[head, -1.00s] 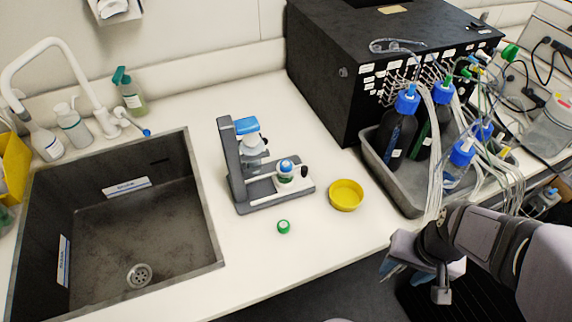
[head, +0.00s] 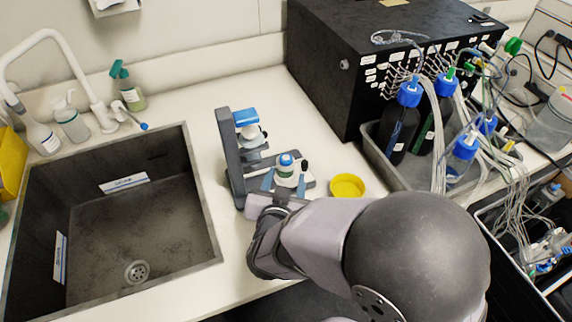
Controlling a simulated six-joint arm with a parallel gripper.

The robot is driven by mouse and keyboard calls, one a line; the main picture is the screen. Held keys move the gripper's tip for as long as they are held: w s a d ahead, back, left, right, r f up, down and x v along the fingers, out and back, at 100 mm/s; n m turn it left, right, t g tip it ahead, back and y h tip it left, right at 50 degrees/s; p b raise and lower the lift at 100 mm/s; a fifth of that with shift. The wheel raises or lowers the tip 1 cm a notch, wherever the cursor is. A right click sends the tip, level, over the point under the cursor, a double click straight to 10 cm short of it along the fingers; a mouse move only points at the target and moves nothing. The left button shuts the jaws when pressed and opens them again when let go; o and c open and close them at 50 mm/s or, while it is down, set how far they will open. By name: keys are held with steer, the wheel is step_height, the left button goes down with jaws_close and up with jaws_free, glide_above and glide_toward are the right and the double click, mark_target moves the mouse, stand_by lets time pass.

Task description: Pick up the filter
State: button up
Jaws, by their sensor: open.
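A grey stand (head: 232,160) stands upright on the white counter, right of the sink. On its near part is a small white piece with a blue top (head: 286,162). A blue-topped piece with a clear part below (head: 246,118) sits higher on the stand. I cannot tell for certain which of these is the filter. My gripper (head: 285,179) is open at the front of the stand. One blue finger is on each side of the small blue-topped piece. Whether they touch it is unclear. My arm hides the counter in front of the stand.
A yellow dish (head: 347,184) lies just right of the stand, close to my arm. The sink (head: 150,215) is at left. A black box (head: 345,80) and a grey tray (head: 378,165) of bottles with loose tubing stand at right.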

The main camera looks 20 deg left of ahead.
mark_target(286, 159)
steer(key=shift+s+a+r+t+b, duration=0.15)
steer(key=shift+s+a+t+b, duration=0.25)
steer(key=shift+s+t+b, duration=0.45)
steer(key=shift+t+h, duration=0.3)
steer(key=shift+t, duration=0.55)
steer(key=shift+r+p+x, duration=0.15)
steer(key=shift+p+x, duration=0.25)
steer(key=shift+x, duration=0.7)
steer(key=shift+r+p+x, duration=0.2)
steer(key=shift+p+x, duration=0.2)
steer(key=shift+x, duration=0.7)
steer(key=shift+r+p+x, duration=0.15)
steer(key=shift+p+x, duration=0.25)
steer(key=shift+x, duration=0.7)
steer(key=shift+a, duration=0.15)
jaws_close()
